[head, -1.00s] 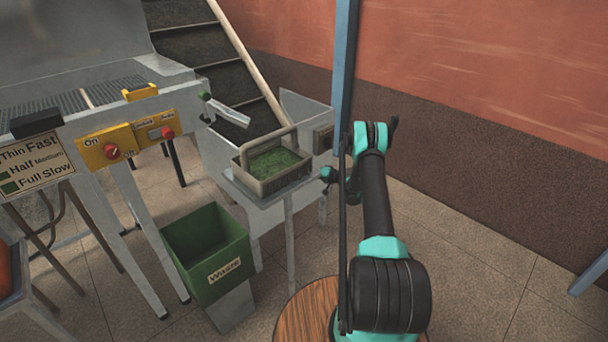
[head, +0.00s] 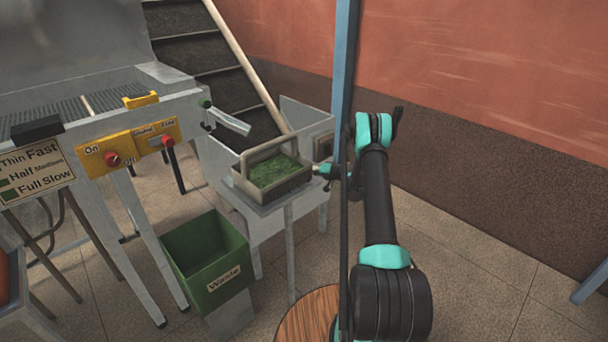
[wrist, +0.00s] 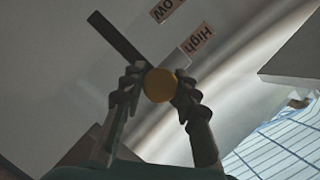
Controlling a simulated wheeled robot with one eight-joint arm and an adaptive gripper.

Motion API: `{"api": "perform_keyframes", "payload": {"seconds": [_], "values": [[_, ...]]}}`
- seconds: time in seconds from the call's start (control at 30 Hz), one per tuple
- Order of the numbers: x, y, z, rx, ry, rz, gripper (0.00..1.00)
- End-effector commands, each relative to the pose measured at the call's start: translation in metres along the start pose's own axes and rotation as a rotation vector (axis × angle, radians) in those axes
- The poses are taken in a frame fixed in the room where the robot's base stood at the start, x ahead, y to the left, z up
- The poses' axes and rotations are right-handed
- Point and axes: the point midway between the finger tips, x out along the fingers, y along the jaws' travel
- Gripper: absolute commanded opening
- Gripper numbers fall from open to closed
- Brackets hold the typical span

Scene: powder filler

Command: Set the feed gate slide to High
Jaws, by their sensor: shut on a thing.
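In the wrist view my gripper (wrist: 160,97) is shut on the round yellow-orange knob (wrist: 160,85) of the feed gate slide. The knob sits at the lower right end of the dark slot (wrist: 115,35), which runs up and left from it. The High label (wrist: 197,38) is beside this end of the slot. A second label (wrist: 167,8), cut off by the top edge and reading "ow", lies nearer the other end. In the head view my gripper (head: 327,172) is right of the green-filled tray (head: 241,186); the knob and slot cannot be made out there.
A grey machine with yellow switch panels (head: 103,155) stands at left. A blue post (head: 345,60) rises behind my arm. Open floor (head: 480,270) lies to the right.

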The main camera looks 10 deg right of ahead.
Motion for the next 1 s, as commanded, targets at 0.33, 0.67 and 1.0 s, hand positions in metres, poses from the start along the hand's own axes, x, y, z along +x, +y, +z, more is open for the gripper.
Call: {"api": "perform_keyframes", "payload": {"seconds": [0.33, 0.67, 1.0], "values": [[-0.001, -0.002, -0.003, 0.003, 0.005, -0.005, 0.51], [-0.002, -0.001, -0.002, 0.002, 0.004, -0.004, 0.51], [-0.054, -0.001, -0.002, 0.002, 0.006, -0.002, 0.51]]}}
